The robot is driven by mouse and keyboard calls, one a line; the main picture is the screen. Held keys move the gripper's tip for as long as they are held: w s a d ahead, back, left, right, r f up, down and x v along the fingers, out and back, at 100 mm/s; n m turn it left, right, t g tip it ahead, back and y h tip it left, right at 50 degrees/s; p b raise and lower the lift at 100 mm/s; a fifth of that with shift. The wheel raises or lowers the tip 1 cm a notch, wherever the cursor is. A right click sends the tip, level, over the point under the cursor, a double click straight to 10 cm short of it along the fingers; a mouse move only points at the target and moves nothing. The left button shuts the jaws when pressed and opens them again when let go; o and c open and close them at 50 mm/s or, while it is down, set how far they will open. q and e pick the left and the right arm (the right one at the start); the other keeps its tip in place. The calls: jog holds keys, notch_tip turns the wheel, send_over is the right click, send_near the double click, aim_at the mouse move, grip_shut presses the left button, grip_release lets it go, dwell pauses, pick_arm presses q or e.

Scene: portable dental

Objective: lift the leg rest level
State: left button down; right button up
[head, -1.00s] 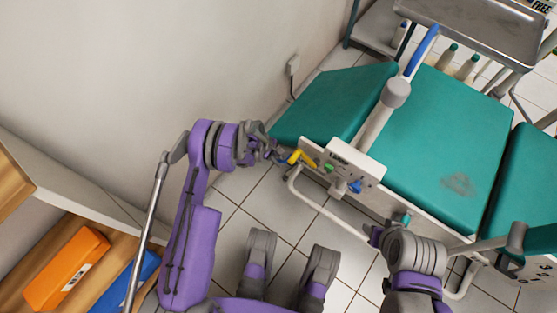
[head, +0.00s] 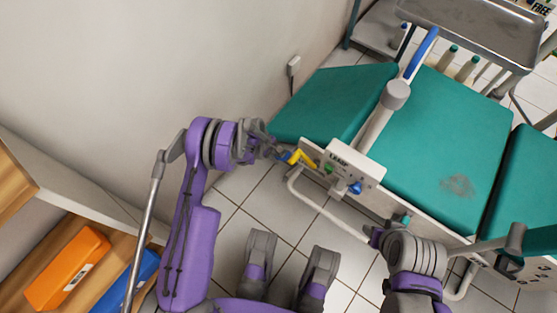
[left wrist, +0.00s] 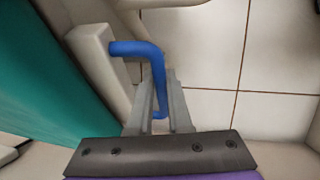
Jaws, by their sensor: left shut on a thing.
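The leg rest (head: 335,100) is the teal padded section at the chair's left end in the head view. It slopes down from the seat toward the wall. Its teal side also shows in the left wrist view (left wrist: 35,75). A blue crank handle (left wrist: 140,47) sticks out of a pale housing beside it. My left gripper (left wrist: 158,108) is shut on the handle's far part. In the head view my left gripper (head: 278,152) is at the leg rest's near side, left of a yellow lever (head: 298,157). My right wrist (head: 412,252) is by the seat's near side; its fingertips cannot be made out.
The seat (head: 440,140) adjoins the leg rest. A labelled control box (head: 352,165) and a white tube rail (head: 325,212) stand at the chair's near side. A metal tray (head: 480,35) is at the far right. A shelf with an orange box (head: 67,268) stands at lower left.

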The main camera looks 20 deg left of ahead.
pick_arm(q)
jog(key=w+a+r+t+y+p, duration=0.1)
jog(key=a+r+y+p, duration=0.2)
jog(key=r, duration=0.6)
jog(key=w+a+r+t+y+p, duration=0.1)
jog(key=a+r+y+p, duration=0.2)
jog(key=r, duration=0.6)
jog(key=shift+w+a+r+m+t+y, duration=0.3)
jog(key=shift+a+r+y, duration=0.1)
jog(key=shift+y, duration=0.1)
jog(key=c, duration=0.8)
grip_release()
jog(key=shift+c, duration=0.2)
jog(key=shift+r, duration=0.1)
jog(key=p+v, duration=0.2)
jog(key=v, duration=0.8)
jog(key=shift+d+r, duration=0.15)
jog(key=shift+r, duration=0.2)
jog(key=shift+s, duration=0.1)
